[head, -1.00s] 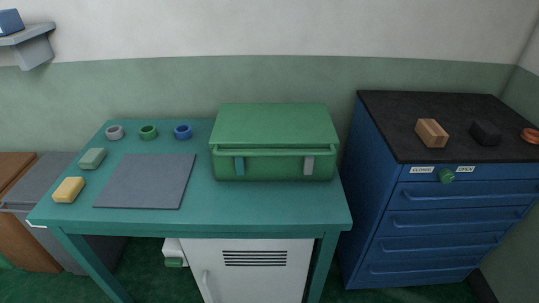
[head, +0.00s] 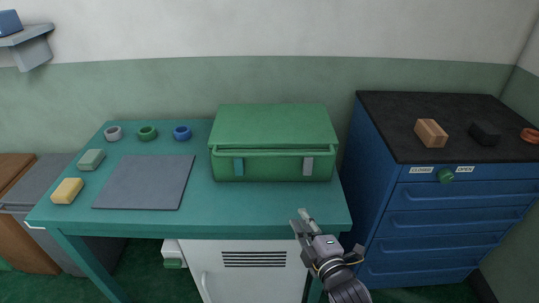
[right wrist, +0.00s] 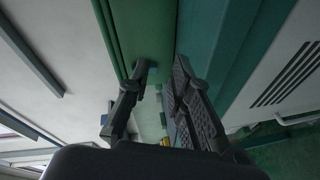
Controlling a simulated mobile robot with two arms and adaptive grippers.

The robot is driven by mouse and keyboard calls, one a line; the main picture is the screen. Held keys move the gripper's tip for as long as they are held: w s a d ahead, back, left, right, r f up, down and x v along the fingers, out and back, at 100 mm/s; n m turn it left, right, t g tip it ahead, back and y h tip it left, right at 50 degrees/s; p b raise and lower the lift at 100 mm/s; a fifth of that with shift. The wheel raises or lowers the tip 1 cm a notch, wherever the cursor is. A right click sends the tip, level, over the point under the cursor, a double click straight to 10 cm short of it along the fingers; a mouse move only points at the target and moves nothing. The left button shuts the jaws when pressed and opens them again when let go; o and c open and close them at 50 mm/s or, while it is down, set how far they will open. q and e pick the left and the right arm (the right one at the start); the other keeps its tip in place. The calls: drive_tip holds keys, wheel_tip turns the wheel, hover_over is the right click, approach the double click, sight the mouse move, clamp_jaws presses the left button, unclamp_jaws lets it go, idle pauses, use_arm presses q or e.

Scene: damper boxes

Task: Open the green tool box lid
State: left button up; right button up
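The green tool box (head: 273,135) stands on the right part of the green table, with its lid (head: 275,124) down. My left gripper is not in the head view.
A blue drawer cabinet (head: 440,215) stands close right of the table. A white cabinet (head: 250,270) is under the table.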

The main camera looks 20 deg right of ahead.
sight(270, 155)
drive_tip(key=w+a+r+n+t, duration=0.1)
drive_tip(key=w+r, duration=0.1)
drive_tip(key=w, duration=0.4)
drive_tip(key=w+a+r+n+t+y+p, duration=0.1)
drive_tip(key=w+r+n, duration=0.1)
drive_tip(key=w, duration=0.4)
drive_tip(key=w+a+r+n+t, duration=0.1)
drive_tip(key=w+r+n, duration=0.1)
drive_tip(key=w+r, duration=0.2)
drive_tip(key=shift+w+a+y+p, duration=0.1)
drive_tip(key=shift+w+y+p, duration=0.3)
drive_tip(key=shift+w, duration=1.15)
drive_tip(key=shift+c, duration=0.5)
clamp_jaws()
